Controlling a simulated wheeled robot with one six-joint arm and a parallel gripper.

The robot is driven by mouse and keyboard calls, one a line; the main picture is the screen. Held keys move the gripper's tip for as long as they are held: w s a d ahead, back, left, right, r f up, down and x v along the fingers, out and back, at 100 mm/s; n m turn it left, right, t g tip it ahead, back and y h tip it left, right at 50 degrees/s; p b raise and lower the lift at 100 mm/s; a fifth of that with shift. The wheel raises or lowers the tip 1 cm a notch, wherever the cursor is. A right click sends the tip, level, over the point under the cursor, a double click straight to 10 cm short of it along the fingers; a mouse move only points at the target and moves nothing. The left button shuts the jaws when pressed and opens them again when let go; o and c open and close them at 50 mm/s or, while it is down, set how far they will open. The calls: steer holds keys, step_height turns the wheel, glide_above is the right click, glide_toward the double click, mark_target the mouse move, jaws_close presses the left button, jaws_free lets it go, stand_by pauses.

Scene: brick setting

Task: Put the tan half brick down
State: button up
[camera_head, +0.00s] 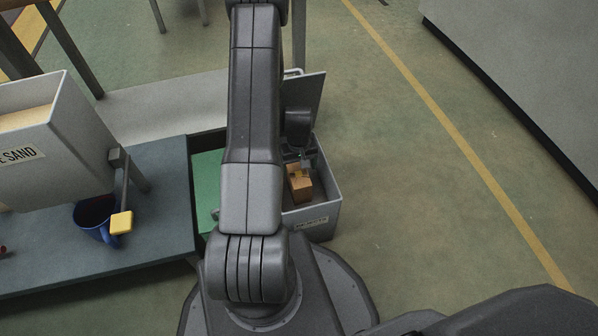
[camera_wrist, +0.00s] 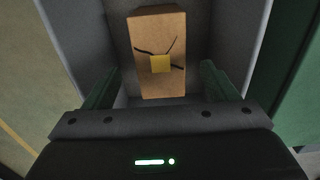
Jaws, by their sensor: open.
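The tan half brick (camera_wrist: 158,85) lies inside a grey bin, with dark crack-like lines and a yellow square on its face. In the head view the brick (camera_head: 299,186) shows in the bin (camera_head: 329,205), partly hidden by my arm. My gripper (camera_wrist: 160,84) is open in the wrist view, its two green fingers apart on either side of the brick's near end, with gaps visible between. In the head view the gripper (camera_head: 305,158) is above the bin and mostly hidden by my arm.
A raised grey panel (camera_head: 308,100) stands behind the bin. Floor to the right is clear.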

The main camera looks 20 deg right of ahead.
step_height(320, 180, up, 4)
steer(key=shift+r+p, duration=0.1)
steer(key=shift+p, duration=0.4)
stand_by(0.8)
